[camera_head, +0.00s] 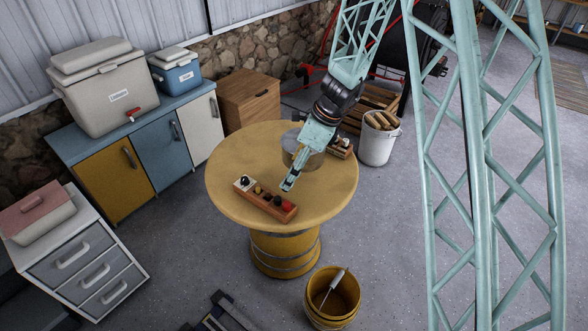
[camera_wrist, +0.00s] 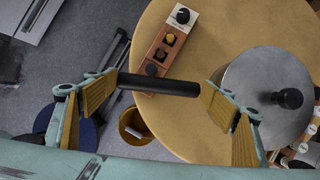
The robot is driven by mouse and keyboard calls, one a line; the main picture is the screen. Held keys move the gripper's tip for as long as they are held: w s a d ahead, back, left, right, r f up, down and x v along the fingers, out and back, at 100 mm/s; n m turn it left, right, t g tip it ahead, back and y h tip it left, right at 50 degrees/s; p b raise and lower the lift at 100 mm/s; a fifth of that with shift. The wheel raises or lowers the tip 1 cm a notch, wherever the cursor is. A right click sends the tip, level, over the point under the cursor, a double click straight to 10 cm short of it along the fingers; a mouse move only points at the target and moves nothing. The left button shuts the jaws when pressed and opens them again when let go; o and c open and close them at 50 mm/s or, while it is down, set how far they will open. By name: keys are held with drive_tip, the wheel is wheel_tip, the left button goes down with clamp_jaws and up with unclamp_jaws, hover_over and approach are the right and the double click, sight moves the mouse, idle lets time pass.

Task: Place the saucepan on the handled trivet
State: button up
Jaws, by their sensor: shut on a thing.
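The saucepan (camera_wrist: 250,82) is a round grey pan with a black knob on top and a long black handle (camera_wrist: 160,87). It also shows in the head view (camera_head: 292,157), partly hidden by my arm, over the round yellow table. My gripper (camera_wrist: 165,100) has its fingers at the two ends of the handle in the wrist view and is shut on it. In the head view my gripper (camera_head: 290,182) is over the middle of the table. I cannot tell whether the pan touches the tabletop. I cannot make out the handled trivet in either view.
A wooden rack (camera_head: 265,203) with knobs lies on the yellow table (camera_head: 225,165), near its front edge. Another small rack (camera_head: 340,147) stands at the back right. A yellow bucket (camera_head: 332,297) stands on the floor in front. The table's left side is clear.

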drive_tip(key=shift+w+f+b, duration=0.1)
drive_tip(key=shift+f+b, duration=0.4)
drive_tip(key=shift+f, duration=1.7)
wheel_tip(320, 180, down, 4)
drive_tip(key=shift+r+b, duration=0.2)
drive_tip(key=shift+b, duration=0.4)
drive_tip(key=o, duration=1.2)
drive_tip(key=shift+r, duration=0.15)
drive_tip(key=shift+p+v, duration=1.5)
drive_tip(key=shift+v, duration=4.35)
